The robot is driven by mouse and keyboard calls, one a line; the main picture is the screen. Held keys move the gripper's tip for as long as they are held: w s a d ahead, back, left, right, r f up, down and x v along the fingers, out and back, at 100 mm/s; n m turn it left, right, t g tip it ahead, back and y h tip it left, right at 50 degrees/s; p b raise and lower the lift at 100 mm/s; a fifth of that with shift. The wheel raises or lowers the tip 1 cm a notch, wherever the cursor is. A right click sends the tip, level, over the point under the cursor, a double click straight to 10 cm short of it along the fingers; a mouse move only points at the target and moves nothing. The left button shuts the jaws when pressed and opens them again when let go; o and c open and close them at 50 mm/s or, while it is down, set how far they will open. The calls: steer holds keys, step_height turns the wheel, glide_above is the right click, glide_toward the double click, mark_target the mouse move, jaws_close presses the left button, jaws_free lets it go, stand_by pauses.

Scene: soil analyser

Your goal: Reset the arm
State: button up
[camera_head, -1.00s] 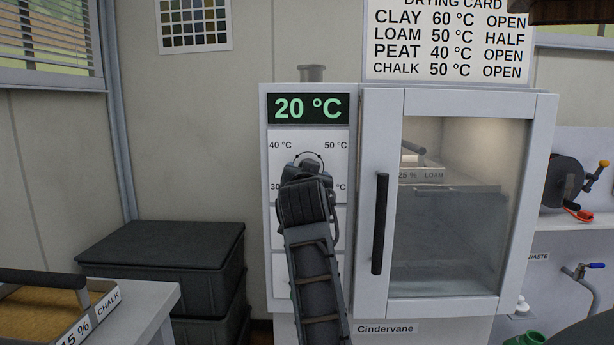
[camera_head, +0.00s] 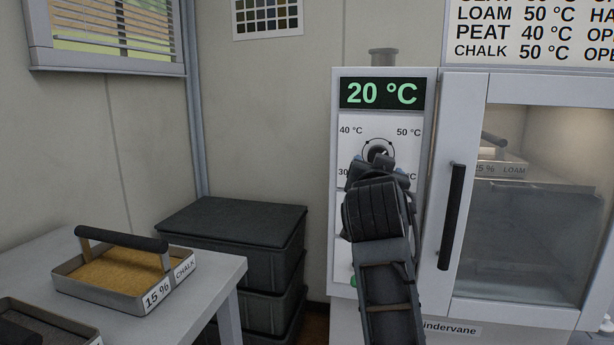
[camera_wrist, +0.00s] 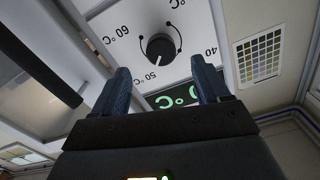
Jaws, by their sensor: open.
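My gripper (camera_head: 378,168) is in front of the control panel of the white drying oven (camera_head: 384,290), just below the round dial (camera_head: 377,148). In the wrist view my gripper (camera_wrist: 162,82) is open and empty, and its two blue fingers are spread apart. The black dial knob (camera_wrist: 160,47) shows beyond and between the fingertips, apart from them. Its white mark points towards the 50 °C label. The green display (camera_head: 382,94) reads 20 °C. My forearm hides the lower panel in the head view.
The oven's glass door is shut, with a black handle (camera_head: 452,216) just right of my arm. A loam tray (camera_head: 500,169) is inside. A chalk tray (camera_head: 125,275) sits on the table (camera_head: 205,262) at left. Dark stacked crates (camera_head: 232,235) stand between table and oven.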

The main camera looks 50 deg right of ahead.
steer(key=s+a+f+n+t+y, duration=0.2)
steer(key=a+f+n+t+y, duration=0.25)
steer(key=a+f+n, duration=0.45)
steer(key=s+a+f+n+t+y, duration=0.2)
steer(key=a+f+n+t+y, duration=0.25)
steer(key=a+f, duration=0.75)
steer(key=s+a+f+n+g+y, duration=0.15)
steer(key=s+a+y, duration=0.25)
steer(key=s+a, duration=0.5)
steer(key=s+a+f+n+t+y, duration=0.15)
steer(key=s+a+y, duration=0.35)
steer(key=s, duration=0.8)
step_height(320, 180, up, 12)
steer(key=g+h+p, duration=0.1)
steer(key=p, duration=1.1)
steer(key=shift+w+a+p, duration=0.25)
steer(key=shift+w+p, duration=0.1)
steer(key=shift+p, duration=0.05)
steer(key=shift+f, duration=0.1)
steer(key=shift+c, duration=0.3)
